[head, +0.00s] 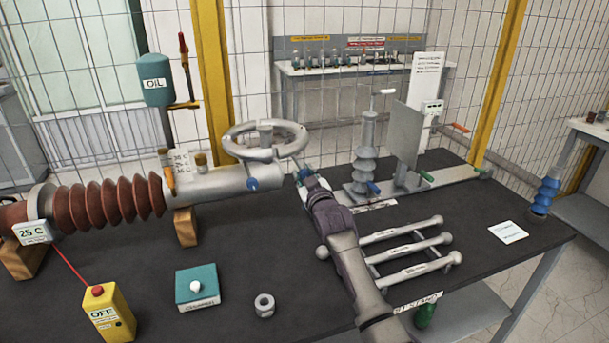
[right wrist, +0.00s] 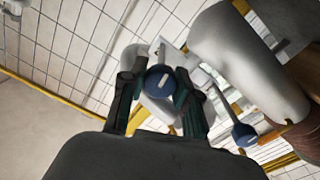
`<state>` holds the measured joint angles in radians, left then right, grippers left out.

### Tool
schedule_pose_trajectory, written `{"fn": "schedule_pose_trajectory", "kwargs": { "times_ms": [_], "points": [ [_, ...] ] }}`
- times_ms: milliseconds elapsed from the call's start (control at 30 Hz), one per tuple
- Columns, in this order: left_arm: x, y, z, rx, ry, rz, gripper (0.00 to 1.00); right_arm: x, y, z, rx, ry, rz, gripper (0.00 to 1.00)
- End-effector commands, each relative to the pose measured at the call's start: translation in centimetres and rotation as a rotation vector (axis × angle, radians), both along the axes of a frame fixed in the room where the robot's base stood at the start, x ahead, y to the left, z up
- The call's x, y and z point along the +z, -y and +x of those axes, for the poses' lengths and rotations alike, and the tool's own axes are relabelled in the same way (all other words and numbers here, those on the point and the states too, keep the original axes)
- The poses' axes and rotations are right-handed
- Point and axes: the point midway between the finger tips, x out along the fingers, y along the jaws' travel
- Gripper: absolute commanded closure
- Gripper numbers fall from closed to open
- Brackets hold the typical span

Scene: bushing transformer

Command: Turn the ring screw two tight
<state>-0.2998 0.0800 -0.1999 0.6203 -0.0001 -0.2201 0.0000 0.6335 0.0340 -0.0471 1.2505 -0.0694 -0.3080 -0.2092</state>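In the head view my right gripper (head: 302,174) is at the right end of the grey cylinder (head: 222,185), below the handwheel. A blue round-ended screw (right wrist: 159,82) lies between its two fingers (right wrist: 158,98) in the right wrist view, close to both. I cannot tell whether the fingers press on it. A second blue-ended screw (right wrist: 245,135) is to the right of the fingers there, outside them. A blue screw end (head: 252,184) shows on the cylinder in the head view, left of the gripper. Which screw is number two is not readable. My left gripper is not in view.
The handwheel (head: 265,140) stands just above the right gripper. A red-brown ribbed bushing (head: 105,203) extends left. Three grey rods (head: 405,246) lie right of my forearm. A nut (head: 264,305), teal box (head: 197,286) and yellow OFF box (head: 108,313) are in front.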

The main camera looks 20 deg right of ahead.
Motion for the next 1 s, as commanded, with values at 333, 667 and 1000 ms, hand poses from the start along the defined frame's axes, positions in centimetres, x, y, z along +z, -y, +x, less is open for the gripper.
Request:
{"fn": "schedule_pose_trajectory", "kwargs": {
  "times_ms": [333,667,1000],
  "points": [
    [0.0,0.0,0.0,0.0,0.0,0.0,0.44,0.0,0.0,0.0,0.0,0.0,-0.001,0.44],
    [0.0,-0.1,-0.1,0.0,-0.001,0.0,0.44,-0.2,0.0,-2.3,0.0,0.0,-0.002,0.44],
    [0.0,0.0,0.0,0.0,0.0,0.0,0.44,-0.2,0.0,-9.1,0.001,0.0,-0.002,0.44]
  ]
}}
